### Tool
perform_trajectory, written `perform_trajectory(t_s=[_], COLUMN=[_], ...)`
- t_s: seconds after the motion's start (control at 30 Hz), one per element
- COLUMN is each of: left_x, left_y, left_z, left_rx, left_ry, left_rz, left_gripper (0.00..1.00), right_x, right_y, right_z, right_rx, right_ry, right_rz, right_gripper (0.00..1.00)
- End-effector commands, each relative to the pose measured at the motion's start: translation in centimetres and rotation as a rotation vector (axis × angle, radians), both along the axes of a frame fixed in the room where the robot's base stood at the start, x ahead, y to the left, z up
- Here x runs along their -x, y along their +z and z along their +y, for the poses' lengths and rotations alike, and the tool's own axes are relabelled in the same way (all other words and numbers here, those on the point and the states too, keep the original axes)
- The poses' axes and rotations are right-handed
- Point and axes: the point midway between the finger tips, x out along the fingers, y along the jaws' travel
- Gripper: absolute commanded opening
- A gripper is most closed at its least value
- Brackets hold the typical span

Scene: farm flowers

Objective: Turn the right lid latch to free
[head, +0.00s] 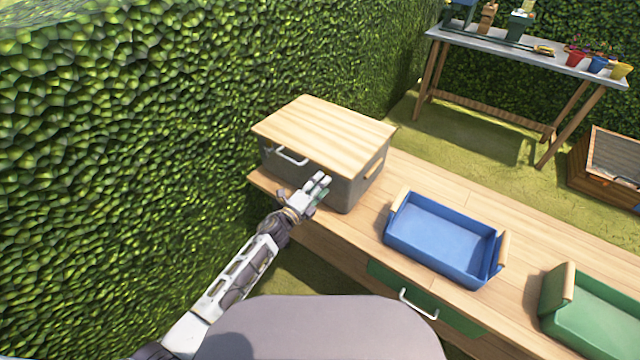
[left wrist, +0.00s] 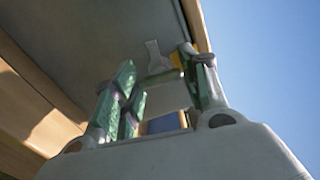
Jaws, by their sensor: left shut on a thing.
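The grey box (head: 348,188) with a light wooden lid (head: 325,128) stands at the far left end of the wooden bench. My left gripper (head: 322,182) is at the right part of the box's front, just under the lid's edge, and hides the right lid latch in the head view. In the left wrist view, the light grey latch (left wrist: 156,58) shows between the green-padded fingers of my left gripper (left wrist: 163,85) against the grey box wall. The gripper is shut on the latch; how far it is turned is unclear. My right gripper is not in view.
A blue tray (head: 440,261) and a green tray (head: 600,325) stand to the right on the bench (head: 375,245). A hedge (head: 150,130) rises close on the left.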

Motion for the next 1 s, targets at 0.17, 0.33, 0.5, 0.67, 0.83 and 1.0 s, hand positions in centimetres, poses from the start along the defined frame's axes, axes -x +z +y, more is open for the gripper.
perform_trajectory(t_s=[0.17,0.33,0.5,0.67,0.83,1.0], left_x=[0.0,0.0,0.0,0.0,0.0,0.0], left_y=[0.0,-0.1,-0.1,-0.1,-0.2,-0.1], left_z=[0.1,0.1,0.1,0.1,0.1,0.1], left_rx=[0.073,0.109,0.119,0.119,0.119,0.118], left_ry=[0.001,0.001,0.001,0.001,0.001,0.001], left_rz=[0.056,0.081,0.089,0.089,0.089,0.087], left_gripper=[0.20,0.20,0.20,0.20,0.51,0.66], right_x=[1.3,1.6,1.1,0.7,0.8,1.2], right_y=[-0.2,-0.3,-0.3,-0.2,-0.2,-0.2], right_z=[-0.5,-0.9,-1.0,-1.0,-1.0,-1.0], right_rx=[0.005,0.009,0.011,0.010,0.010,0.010], right_ry=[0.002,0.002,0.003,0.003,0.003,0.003], right_rz=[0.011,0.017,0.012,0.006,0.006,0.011], right_gripper=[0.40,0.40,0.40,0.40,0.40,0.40])
